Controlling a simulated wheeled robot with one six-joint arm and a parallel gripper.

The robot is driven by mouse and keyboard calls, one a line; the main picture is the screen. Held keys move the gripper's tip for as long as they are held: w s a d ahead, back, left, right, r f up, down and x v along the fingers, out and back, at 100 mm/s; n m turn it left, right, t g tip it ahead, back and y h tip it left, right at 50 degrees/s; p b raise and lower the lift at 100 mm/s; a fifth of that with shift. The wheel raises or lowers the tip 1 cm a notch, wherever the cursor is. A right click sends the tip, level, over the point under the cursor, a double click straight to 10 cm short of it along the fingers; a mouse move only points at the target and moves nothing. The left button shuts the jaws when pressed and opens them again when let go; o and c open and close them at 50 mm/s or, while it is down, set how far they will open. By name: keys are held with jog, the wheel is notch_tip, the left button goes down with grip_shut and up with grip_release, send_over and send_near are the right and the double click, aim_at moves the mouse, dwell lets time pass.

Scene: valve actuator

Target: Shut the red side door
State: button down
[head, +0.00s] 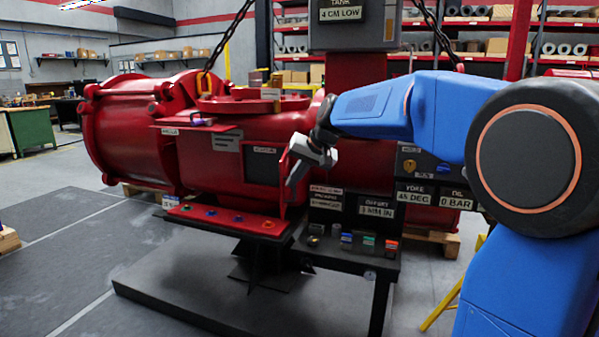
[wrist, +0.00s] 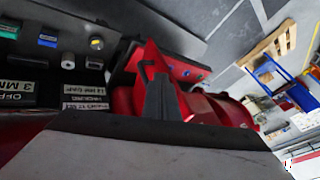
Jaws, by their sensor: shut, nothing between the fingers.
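The red side door (head: 283,198) stands open in the head view, seen nearly edge-on, sticking out from the red actuator body (head: 200,158). A dark recess (head: 262,166) shows just left of it. My gripper (head: 294,178) is shut and empty at the right face of the door, near its upper part. In the wrist view the dark fingers of my gripper (wrist: 162,92) lie in front of a red panel (wrist: 150,58) that looks like the door. I cannot tell whether they touch it.
A red shelf (head: 228,220) with several coloured knobs juts out below the door. A dark bench (head: 345,258) with small coloured blocks and label plates stands to the right. Chains (head: 225,38) hang above the body. Open floor (head: 60,235) lies at the left.

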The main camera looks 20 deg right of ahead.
jog(key=shift+x, duration=0.8)
jog(key=shift+a, duration=0.1)
